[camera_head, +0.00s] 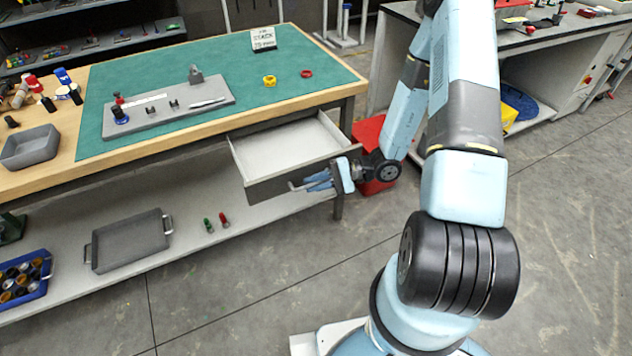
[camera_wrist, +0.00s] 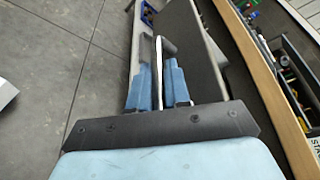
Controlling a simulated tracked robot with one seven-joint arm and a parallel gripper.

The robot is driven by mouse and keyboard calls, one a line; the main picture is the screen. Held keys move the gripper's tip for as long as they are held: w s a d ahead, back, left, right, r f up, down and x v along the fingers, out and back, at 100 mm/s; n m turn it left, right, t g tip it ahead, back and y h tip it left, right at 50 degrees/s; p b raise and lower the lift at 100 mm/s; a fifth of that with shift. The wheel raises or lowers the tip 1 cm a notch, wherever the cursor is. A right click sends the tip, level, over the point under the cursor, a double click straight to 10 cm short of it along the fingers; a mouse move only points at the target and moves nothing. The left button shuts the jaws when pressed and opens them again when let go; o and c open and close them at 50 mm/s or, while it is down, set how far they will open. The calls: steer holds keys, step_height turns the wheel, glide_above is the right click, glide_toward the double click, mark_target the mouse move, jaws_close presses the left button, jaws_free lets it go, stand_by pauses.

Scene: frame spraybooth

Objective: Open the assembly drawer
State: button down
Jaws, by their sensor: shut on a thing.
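The grey assembly drawer (camera_head: 290,150) stands pulled out from under the front edge of the green-topped workbench (camera_head: 240,90). Its pale inside shows and looks empty. My gripper (camera_head: 318,181) is at the drawer's front, with its blue fingers around the bar handle (camera_head: 295,186). In the wrist view, the two blue fingers of my gripper (camera_wrist: 157,88) are closed on either side of the light handle bar (camera_wrist: 158,62). The dark drawer front (camera_wrist: 198,62) lies just to the right of the fingers there. Part of the handle is hidden by the fingers.
A grey board with parts (camera_head: 165,110), a yellow piece (camera_head: 269,81) and a red ring (camera_head: 306,73) lie on the bench. A grey tray (camera_head: 130,240) sits on the lower shelf. A red bin (camera_head: 372,150) stands right of the drawer. The floor in front is clear.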

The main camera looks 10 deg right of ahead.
steer(key=c, duration=1.4)
jaws_free()
steer(key=shift+c, duration=0.2)
steer(key=shift+d, duration=0.1)
steer(key=v, duration=1.3)
steer(key=shift+d, duration=0.35)
steer(key=shift+r, duration=0.1)
steer(key=s+r+n+t+h, duration=0.1)
steer(key=s+r+h, duration=0.4)
steer(key=r, duration=0.8)
steer(key=s+a+r+n+t+h, duration=0.1)
steer(key=s+r+h, duration=0.4)
steer(key=r, duration=0.8)
steer(key=s+r+n+t+h, duration=0.3)
steer(key=s+r+n+h, duration=0.1)
steer(key=r, duration=0.9)
steer(key=s+h, duration=0.1)
steer(key=s, duration=0.1)
steer(key=shift+s+a+n+h, duration=0.25)
steer(key=shift+s+n+h, duration=0.05)
steer(key=shift+s+n, duration=0.1)
